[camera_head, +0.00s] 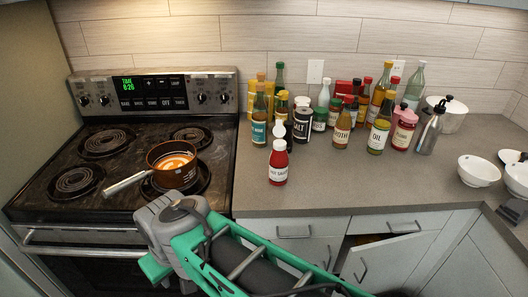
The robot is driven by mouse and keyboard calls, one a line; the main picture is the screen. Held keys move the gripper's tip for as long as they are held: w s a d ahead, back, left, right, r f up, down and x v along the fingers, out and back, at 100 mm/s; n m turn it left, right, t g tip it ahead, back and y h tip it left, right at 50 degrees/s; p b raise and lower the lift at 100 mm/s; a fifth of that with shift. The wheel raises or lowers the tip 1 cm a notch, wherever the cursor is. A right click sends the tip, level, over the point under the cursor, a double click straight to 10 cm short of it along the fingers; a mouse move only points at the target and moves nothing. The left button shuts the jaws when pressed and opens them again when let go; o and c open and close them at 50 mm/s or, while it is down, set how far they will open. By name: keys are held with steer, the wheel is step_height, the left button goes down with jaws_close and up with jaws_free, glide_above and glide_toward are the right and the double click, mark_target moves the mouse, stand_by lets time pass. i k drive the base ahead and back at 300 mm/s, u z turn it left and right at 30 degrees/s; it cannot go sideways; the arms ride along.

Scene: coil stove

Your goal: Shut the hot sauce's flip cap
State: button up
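The hot sauce (278,158) is a small red bottle with a white label. It stands upright on the counter, in front of the other bottles and near the counter's front edge. Its white cap (279,145) is at the top, and the lid part seems to stand up; its hinge is too small to make out. My teal and grey arm crosses the bottom of the view, below and to the left of the bottle and well apart from it. I cannot make out my gripper's fingers.
Several bottles and jars, including a salt jar (302,124) and an oil bottle (379,134), crowd behind the hot sauce. A saucepan (172,174) sits on the stove at left, its handle toward the front. White bowls (478,172) stand at right. The counter right of the bottle is clear.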

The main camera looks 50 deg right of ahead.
mark_target(279, 131)
steer(key=z, duration=1.55)
